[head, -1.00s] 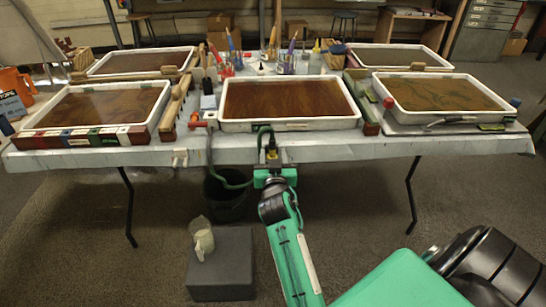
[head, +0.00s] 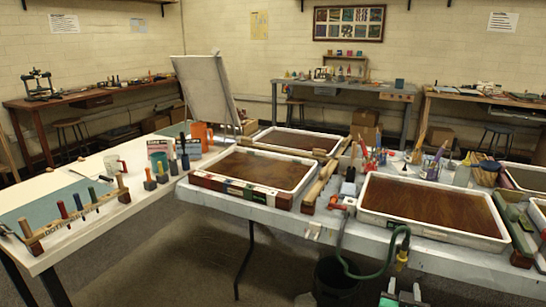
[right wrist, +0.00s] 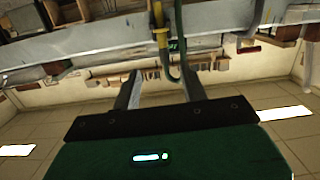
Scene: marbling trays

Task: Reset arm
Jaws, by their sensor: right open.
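My right gripper (head: 400,293) is at the bottom edge of the head view, in front of and below the table's front edge. In the right wrist view its two fingers (right wrist: 161,88) are spread apart with nothing between them. A yellow-ended fitting (head: 402,258) on a green hose (head: 366,275) hangs at the table's front edge, just beyond the gripper. The fitting also shows in the right wrist view (right wrist: 161,38), past the fingertips and apart from them. My left gripper is in neither view.
The covered table holds a near tray (head: 480,238), a left tray (head: 284,197) and a back tray (head: 322,137). A side table (head: 92,240) with a tool rack stands at the left. A dark bucket (head: 334,280) is under the table. The floor between the tables is open.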

